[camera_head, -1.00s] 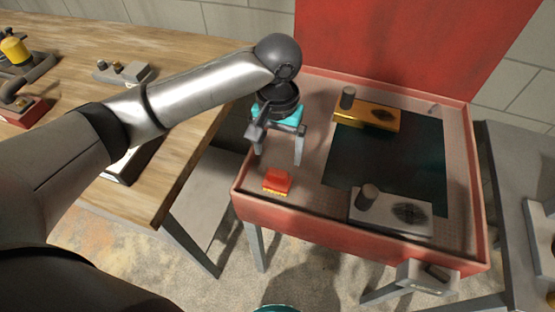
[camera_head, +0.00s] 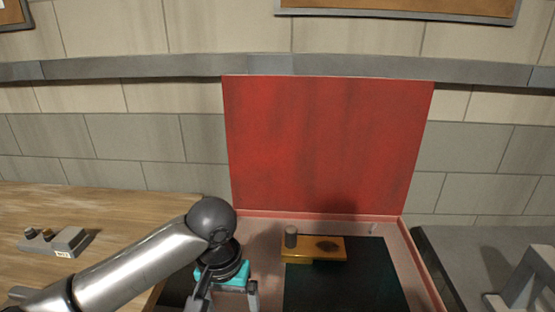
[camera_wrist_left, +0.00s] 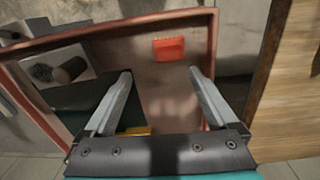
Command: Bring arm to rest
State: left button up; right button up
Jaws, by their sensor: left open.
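My left arm reaches in from the lower left of the head view. My left gripper (camera_head: 228,298) hangs at the left side of the red-walled tray (camera_head: 413,262), its lower end cut off by the frame. In the left wrist view my left gripper (camera_wrist_left: 160,76) has its two fingers wide apart with nothing between them. A small red-orange block (camera_wrist_left: 169,48) lies on the tray floor beyond the fingertips, apart from them. My right gripper is in neither view.
A yellow block with a dark knob (camera_head: 315,249) stands at the tray's back, beside a dark mat (camera_head: 345,285). A grey block (camera_wrist_left: 50,72) shows in the wrist view. A red panel (camera_head: 325,145) rises behind. A wooden table (camera_head: 110,212) is left.

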pick_arm(q)
jog(key=s+d+f+m+t+h, duration=0.2)
jog(key=s+d+f+h, duration=0.1)
jog(key=s+d+f, duration=0.3)
jog(key=s+a+f+n+t+y, duration=0.1)
jog(key=s+a+f+y, duration=0.2)
jog(key=s+a, duration=0.85)
notch_tip(320, 180, down, 26)
jog(key=s+g+b, duration=0.1)
jog(key=s+b, duration=0.1)
jog(key=b, duration=0.3)
jog(key=s+a+f+g+b, duration=0.1)
jog(key=s+a+f+b, duration=0.2)
jog(key=s+f, duration=1.2)
notch_tip(320, 180, down, 4)
jog(key=shift+a+r+b, duration=0.2)
jog(key=shift+r+b, duration=0.05)
jog(key=shift+b, duration=0.2)
